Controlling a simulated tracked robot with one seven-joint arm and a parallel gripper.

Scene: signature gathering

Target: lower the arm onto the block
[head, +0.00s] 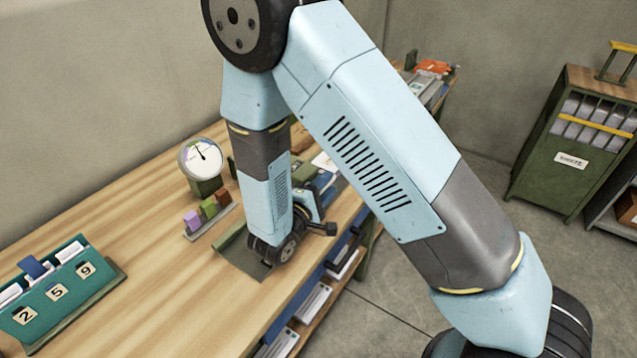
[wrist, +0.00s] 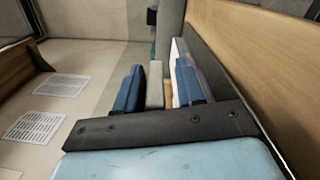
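Small blocks, purple (head: 192,220), green (head: 208,208) and brown (head: 222,198), stand in a row on a narrow rack on the wooden bench (head: 150,265). I cannot tell which one the task means. My arm reaches down over the bench to the right of them, and its own links mostly hide my gripper in the head view. In the wrist view my gripper (wrist: 158,85) has its two blue fingers apart. A grey-beige piece (wrist: 154,86) shows in the gap between them. I cannot tell whether it touches a finger.
A round dial gauge (head: 203,157) stands behind the blocks. A green holder with number cards (head: 60,285) sits at the front left. Shelves with papers (head: 300,325) lie below the bench edge. A green cabinet (head: 565,145) stands at the right.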

